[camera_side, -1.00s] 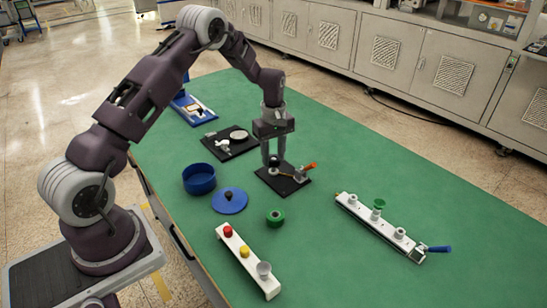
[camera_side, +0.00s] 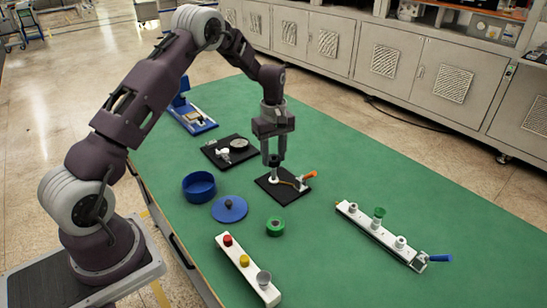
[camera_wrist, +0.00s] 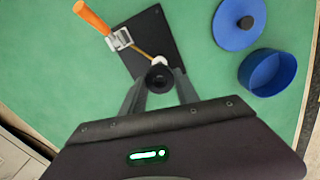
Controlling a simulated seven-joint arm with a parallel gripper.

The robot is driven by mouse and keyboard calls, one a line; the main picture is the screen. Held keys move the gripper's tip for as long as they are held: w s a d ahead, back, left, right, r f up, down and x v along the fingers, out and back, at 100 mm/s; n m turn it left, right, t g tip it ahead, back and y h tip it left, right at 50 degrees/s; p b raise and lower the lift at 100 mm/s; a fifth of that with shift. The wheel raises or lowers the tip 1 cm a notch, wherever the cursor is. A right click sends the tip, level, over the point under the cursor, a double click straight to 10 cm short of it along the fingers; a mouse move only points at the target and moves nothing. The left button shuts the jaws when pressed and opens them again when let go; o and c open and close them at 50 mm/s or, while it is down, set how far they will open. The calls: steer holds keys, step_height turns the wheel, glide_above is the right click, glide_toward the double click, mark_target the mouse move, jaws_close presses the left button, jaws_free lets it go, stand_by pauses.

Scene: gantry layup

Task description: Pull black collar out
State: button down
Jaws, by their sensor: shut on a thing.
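The black collar (camera_wrist: 159,79) shows in the wrist view as a dark ring between the fingers of my gripper (camera_wrist: 160,95). My gripper is shut on it. In the side view my gripper (camera_side: 274,161) points straight down above a black board (camera_side: 268,188), with a gap between the fingertips and the board. A white fitting (camera_side: 274,181) on the board stands below the fingers; it also shows in the wrist view (camera_wrist: 159,61), partly hidden by the collar. A thin brass-coloured rod (camera_wrist: 143,50) runs from the fitting to a metal clamp with an orange handle (camera_side: 309,175).
A blue open bowl (camera_side: 198,186), a blue lid with a dark knob (camera_side: 228,211) and a green ring (camera_side: 275,226) lie nearby. White racks stand at the front (camera_side: 234,254) and right (camera_side: 370,228). Another black board (camera_side: 218,157) lies behind left.

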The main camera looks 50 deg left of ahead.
steer(key=shift+r, duration=0.15)
stand_by(0.4)
steer(key=shift+r, duration=1.75)
